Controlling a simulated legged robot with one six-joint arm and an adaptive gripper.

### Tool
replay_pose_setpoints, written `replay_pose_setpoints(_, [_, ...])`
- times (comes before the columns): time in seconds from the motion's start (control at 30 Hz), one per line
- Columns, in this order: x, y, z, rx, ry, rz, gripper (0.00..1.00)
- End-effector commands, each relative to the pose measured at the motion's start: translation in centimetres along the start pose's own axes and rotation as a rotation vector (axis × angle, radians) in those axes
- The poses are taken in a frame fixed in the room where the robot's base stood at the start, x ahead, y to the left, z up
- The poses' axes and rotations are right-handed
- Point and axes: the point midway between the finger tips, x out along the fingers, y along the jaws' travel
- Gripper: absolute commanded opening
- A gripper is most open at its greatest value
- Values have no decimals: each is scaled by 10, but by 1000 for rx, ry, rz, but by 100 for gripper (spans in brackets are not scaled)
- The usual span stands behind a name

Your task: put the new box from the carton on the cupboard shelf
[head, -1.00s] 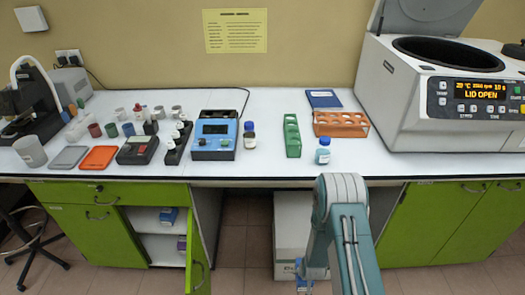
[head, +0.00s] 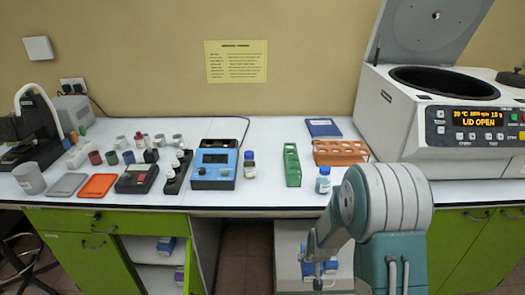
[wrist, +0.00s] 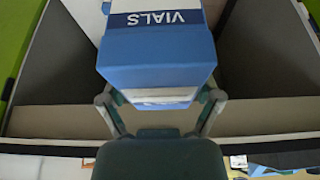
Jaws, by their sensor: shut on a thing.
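My gripper (wrist: 160,108) is shut on a blue box labelled VIALS (wrist: 157,50), with a finger on each side of it. In the head view the blue box (head: 308,268) shows partly behind my gripper, in front of the pale carton (head: 287,240) under the bench. Whether it is clear of the carton is hard to tell. The green cupboard (head: 75,258) at the left stands open. Its white shelf (head: 147,255) holds a blue box (head: 166,246), and a purple box (head: 179,275) sits lower down.
The bench top (head: 265,190) above carries bottles, a blue instrument (head: 214,165), an orange rack (head: 340,152) and a centrifuge (head: 440,110) with its lid raised. The bench edge overhangs the carton. A stool (head: 20,255) stands at far left.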

Motion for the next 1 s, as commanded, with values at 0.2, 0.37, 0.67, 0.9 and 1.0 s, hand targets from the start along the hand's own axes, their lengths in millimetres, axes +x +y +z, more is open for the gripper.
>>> replay_pose_setpoints(0.2, [-34, 0, -10, -1, 1, 0, 21])
replay_pose_setpoints(0.37, [-37, 0, -10, -1, -2, 0, 21])
replay_pose_setpoints(0.67, [-36, 0, -10, -1, -1, 0, 21])
replay_pose_setpoints(0.9, [-36, 0, -10, -1, 0, 0, 21])
replay_pose_setpoints(1.0, [-36, 0, -10, -1, 0, 0, 21])
